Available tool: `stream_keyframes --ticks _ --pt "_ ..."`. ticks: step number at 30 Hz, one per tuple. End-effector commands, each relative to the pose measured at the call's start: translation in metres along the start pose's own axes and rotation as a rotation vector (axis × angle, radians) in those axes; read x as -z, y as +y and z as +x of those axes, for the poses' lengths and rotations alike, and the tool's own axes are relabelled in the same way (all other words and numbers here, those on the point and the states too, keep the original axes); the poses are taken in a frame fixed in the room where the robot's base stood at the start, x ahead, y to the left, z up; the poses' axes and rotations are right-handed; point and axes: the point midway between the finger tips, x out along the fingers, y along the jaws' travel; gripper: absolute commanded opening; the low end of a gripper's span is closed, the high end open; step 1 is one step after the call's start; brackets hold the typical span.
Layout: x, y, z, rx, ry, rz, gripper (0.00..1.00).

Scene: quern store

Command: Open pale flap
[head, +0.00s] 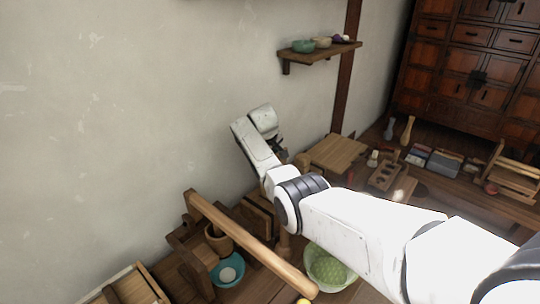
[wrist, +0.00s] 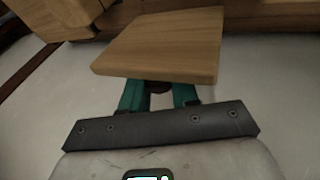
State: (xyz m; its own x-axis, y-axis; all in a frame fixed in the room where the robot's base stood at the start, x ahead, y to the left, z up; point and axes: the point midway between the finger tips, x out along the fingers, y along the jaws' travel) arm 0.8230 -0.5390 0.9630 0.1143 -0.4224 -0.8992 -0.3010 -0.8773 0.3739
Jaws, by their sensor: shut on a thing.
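The pale flap (wrist: 160,45) is a flat light-wood board that fills the upper middle of the wrist view. Its near edge lies just past my fingertips, and its far side reaches toward darker wood. My gripper (wrist: 158,90), with two teal fingers, is shut at this near edge. A dark rounded piece shows between the fingers; the exact contact is hidden under the board. In the head view a pale wooden board (head: 338,152), which looks like the same flap, lies right of my gripper (head: 280,150), whose fingers are mostly hidden there.
The plain wall (head: 120,110) stands close behind my wrist. A wooden shelf (head: 322,54) with bowls is above. A long wooden beam (head: 245,240), a teal bowl (head: 228,270) and a green bowl (head: 328,265) lie below my arm. A large dark cabinet (head: 470,70) stands at the right.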

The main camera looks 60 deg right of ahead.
Motion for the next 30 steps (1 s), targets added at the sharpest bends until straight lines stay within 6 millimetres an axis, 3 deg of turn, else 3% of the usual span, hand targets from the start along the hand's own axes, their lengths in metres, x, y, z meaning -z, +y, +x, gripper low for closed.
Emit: stream_keyframes --ticks 23,24,30 --pt "0.0019 -0.0021 0.0026 0.001 0.012 0.001 0.0" --pt "0.0018 -0.0021 0.0026 0.001 0.012 0.001 0.32" --pt "0.0007 -0.002 0.003 0.001 0.008 0.001 0.49"
